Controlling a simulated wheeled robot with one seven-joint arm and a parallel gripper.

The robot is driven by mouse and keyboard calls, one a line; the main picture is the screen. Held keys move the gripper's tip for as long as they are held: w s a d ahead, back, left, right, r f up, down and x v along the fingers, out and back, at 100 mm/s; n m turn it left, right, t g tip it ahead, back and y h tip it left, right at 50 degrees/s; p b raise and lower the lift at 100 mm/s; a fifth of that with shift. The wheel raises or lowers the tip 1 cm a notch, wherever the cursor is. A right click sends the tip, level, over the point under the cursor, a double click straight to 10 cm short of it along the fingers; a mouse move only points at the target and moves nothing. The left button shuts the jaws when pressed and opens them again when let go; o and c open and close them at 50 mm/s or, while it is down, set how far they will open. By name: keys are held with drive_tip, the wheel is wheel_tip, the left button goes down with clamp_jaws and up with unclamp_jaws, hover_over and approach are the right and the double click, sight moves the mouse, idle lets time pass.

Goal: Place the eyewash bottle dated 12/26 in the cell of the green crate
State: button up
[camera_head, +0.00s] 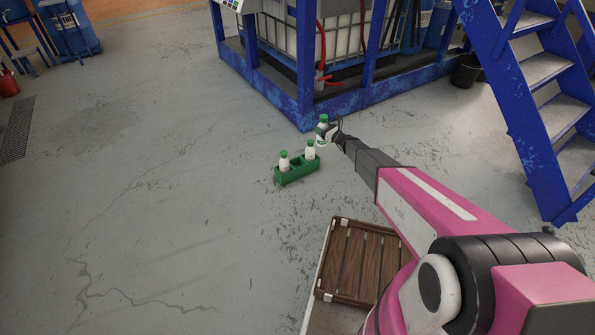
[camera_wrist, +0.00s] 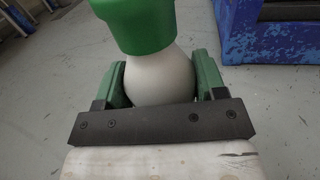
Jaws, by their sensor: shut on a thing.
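My gripper (camera_head: 326,134) is shut on a white bottle with a green cap (camera_head: 323,122), at the end of my outstretched arm. In the wrist view the bottle (camera_wrist: 160,78) sits between the two green fingers, cap up. No date can be read on it. The green crate (camera_head: 298,174) stands on the floor just left of and below the gripper in the head view.
A blue frame (camera_head: 305,95) with a white tank stands behind the gripper. Blue steps (camera_head: 530,110) are at the right. A brown slatted wooden crate (camera_head: 360,262) is in front, near my arm. The floor left of the green crate is clear.

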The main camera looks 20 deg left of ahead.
drive_tip(key=a+f, duration=1.4)
wheel_tip(320, 180, down, 10)
drive_tip(key=shift+w, duration=0.2)
drive_tip(key=o, duration=1.3)
drive_tip(key=shift+r, duration=0.1)
